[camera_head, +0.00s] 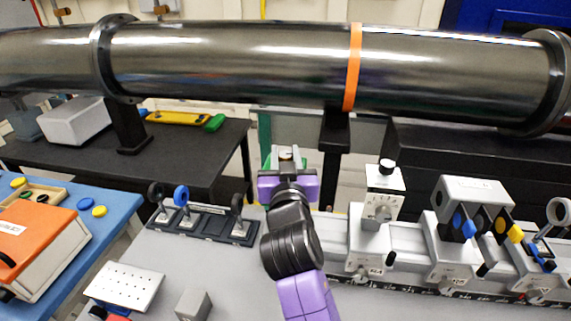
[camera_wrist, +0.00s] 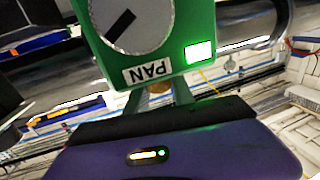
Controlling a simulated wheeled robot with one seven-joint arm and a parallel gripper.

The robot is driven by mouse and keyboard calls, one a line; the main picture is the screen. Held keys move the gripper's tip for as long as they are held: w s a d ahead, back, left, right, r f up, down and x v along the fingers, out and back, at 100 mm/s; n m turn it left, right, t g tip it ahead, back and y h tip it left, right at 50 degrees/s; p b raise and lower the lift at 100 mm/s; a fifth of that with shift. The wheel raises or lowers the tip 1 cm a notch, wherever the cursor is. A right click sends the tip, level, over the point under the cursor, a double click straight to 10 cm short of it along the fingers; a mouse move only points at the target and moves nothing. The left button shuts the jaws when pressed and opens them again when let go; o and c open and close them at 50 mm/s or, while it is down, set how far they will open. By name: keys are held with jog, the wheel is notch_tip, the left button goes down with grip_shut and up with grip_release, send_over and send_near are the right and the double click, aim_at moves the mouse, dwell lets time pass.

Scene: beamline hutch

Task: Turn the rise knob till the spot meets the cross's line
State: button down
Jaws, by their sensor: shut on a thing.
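My gripper (camera_head: 288,184) reaches over the bench in the head view and hides most of a green housing (camera_head: 270,162) beyond it. In the wrist view the green housing (camera_wrist: 180,62) carries a grey dial (camera_wrist: 135,20) with a black pointer mark, an upside-down label reading PAN, and a bright lit square (camera_wrist: 200,51). My gripper's fingers (camera_wrist: 160,98) are shut on a small brass-coloured knob (camera_wrist: 159,87) at the housing's edge, mostly hidden between them. I cannot read a name for this knob. I cannot make out the spot or the cross's line.
A white stage (camera_head: 370,235) with a black top knob (camera_head: 386,166) stands right of my arm, on a rail with several optics mounts. A dark tray (camera_head: 210,228) of small holders lies left. A large metal pipe (camera_head: 240,60) crosses behind. A perforated plate (camera_head: 125,285) sits front left.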

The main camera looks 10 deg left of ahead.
jog(key=m+h+b, duration=0.1)
jog(key=h+b, duration=0.1)
jog(key=b, duration=0.1)
jog(key=m+h+b, duration=0.1)
jog(key=b, duration=0.2)
jog(key=shift+a+f+h, duration=0.1)
jog(key=shift+f+h, duration=0.25)
jog(key=shift+h, duration=0.05)
jog(key=m+h+b, duration=0.2)
jog(key=b, duration=0.1)
jog(key=shift+r+b, duration=0.2)
jog(key=shift+b, duration=0.15)
jog(key=shift+r+m+h+b, duration=0.2)
jog(key=shift+m+h+b, duration=0.1)
jog(key=shift+h+b, duration=0.3)
jog(key=c, duration=1.1)
grip_release()
jog(key=b+v, duration=0.1)
jog(key=v, duration=0.6)
jog(key=shift+s, duration=0.35)
